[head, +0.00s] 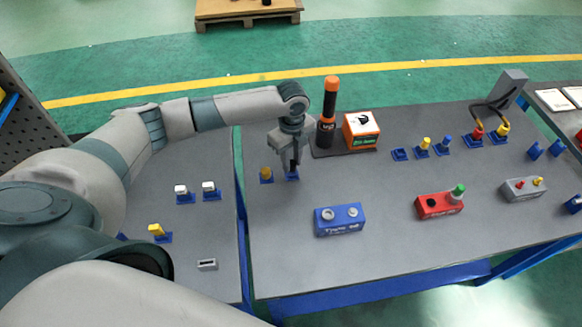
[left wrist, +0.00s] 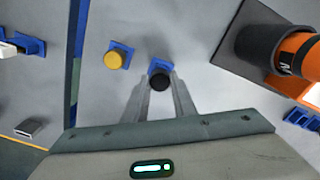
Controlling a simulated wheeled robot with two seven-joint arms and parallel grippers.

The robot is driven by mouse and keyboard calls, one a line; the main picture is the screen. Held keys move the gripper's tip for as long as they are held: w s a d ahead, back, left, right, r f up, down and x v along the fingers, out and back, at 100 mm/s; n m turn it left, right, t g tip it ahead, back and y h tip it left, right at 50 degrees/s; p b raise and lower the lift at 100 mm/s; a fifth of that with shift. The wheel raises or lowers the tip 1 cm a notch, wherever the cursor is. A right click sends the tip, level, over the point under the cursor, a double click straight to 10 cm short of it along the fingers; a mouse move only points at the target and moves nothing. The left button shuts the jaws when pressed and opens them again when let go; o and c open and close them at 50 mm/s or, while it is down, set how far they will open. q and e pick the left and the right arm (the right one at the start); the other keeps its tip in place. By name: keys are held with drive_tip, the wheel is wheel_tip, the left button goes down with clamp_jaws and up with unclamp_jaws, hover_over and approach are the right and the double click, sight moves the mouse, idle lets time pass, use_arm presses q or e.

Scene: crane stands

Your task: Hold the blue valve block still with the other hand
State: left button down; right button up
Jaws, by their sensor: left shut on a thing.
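The blue valve block (head: 340,221) sits on the grey table in the head view, with two grey round fittings on top and white lettering on its front. No gripper touches it. My left gripper (head: 292,165) points down behind and to the left of the block. It is shut on a black plug (left wrist: 160,82), which is at a small blue holder (head: 292,178) on the table. The fingers partly hide the plug in the head view. The left wrist view does not show the valve block. My right gripper is in neither view.
A yellow plug (head: 267,174) stands beside the held one. An orange-and-black cylinder (head: 329,105) and an orange box (head: 361,128) stand behind, to the right. A red block (head: 437,206) and a grey block (head: 522,189) lie further right. Bare table surrounds the blue block.

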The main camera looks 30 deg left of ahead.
use_arm(q)
drive_tip(key=shift+r+p, duration=0.85)
drive_tip(key=shift+r, duration=0.05)
drive_tip(key=shift+d+r+n+b, duration=0.35)
drive_tip(key=shift+d+r+n, duration=0.15)
drive_tip(key=shift+n, duration=0.1)
drive_tip(key=s+d+r+n+b, duration=0.3)
drive_tip(key=s+r+n, duration=0.3)
drive_tip(key=n, duration=0.4)
drive_tip(key=s+d+r+n+b, duration=0.4)
drive_tip(key=s+r+n+b, duration=0.1)
drive_tip(key=n, duration=0.6)
drive_tip(key=shift+s+d+r, duration=0.15)
drive_tip(key=shift+s+r, duration=0.4)
drive_tip(key=shift+s, duration=0.85)
